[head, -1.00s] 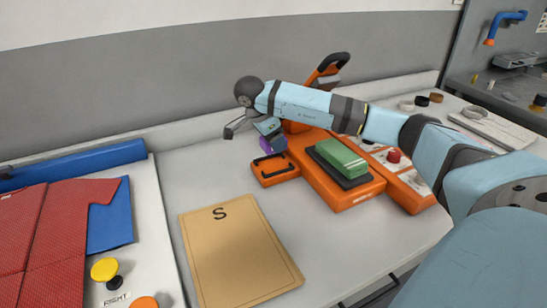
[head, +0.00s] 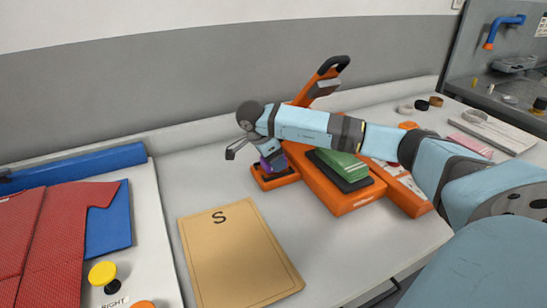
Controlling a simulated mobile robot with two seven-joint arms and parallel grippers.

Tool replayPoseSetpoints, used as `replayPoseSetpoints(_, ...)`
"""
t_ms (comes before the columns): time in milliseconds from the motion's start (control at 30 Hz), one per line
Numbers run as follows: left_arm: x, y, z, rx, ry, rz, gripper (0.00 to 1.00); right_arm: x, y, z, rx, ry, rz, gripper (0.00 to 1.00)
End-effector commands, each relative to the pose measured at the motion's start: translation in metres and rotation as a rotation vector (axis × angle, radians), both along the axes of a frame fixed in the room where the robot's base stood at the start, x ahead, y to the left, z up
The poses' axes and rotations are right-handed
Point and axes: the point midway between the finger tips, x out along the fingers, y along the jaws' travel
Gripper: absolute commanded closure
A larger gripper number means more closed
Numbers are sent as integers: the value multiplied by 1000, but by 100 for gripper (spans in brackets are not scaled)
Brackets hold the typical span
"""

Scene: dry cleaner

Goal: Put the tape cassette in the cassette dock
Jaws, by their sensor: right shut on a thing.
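The purple tape cassette (head: 274,163) is held in my right gripper (head: 268,155). The gripper is shut on it and hides its upper part. The cassette dock is the small orange tray (head: 281,180) with a dark recess at the front left of the orange machine (head: 335,194). The cassette is right at the dock, over or in its recess; I cannot tell whether it rests on the bottom. My left gripper is not in view.
A green block (head: 345,163) sits on a dark pad on the machine, under my right arm. An orange lever with a black handle (head: 332,62) rises behind. A tan board marked S (head: 238,255) lies in front. A red garment (head: 60,230) lies at left.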

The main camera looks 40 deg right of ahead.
Motion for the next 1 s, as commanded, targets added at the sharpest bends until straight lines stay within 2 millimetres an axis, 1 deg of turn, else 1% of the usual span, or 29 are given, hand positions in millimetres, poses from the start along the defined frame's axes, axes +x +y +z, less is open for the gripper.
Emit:
replayPoseSetpoints(167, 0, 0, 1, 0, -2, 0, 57, 0, 0, -3, 0, 0, -1, 67)
replayPoseSetpoints(200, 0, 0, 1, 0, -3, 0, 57, 0, 0, -3, 0, 0, 0, 36)
replayPoseSetpoints(267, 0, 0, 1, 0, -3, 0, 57, 0, 0, -3, 0, 0, 0, 22)
replayPoseSetpoints(300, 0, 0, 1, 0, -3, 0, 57, 0, 0, -3, 0, 0, 0, 17)
replayPoseSetpoints(467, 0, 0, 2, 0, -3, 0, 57, 0, 0, -2, 0, 1, 0, 17)
replayPoseSetpoints(567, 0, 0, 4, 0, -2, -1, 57, 0, 0, 5, 0, 1, 1, 17)
replayPoseSetpoints(667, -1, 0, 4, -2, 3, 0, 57, 2, 3, 19, 1, -3, 1, 17)
replayPoseSetpoints(767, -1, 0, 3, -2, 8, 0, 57, 5, 11, 39, 1, -5, 2, 17)
replayPoseSetpoints(867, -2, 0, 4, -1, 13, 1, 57, 8, 20, 63, 0, -7, 3, 17)
replayPoseSetpoints(900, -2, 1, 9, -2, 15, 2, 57, 8, 23, 73, 0, -4, 3, 17)
replayPoseSetpoints(1000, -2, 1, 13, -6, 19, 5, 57, 11, 30, 90, -1, -4, 3, 17)
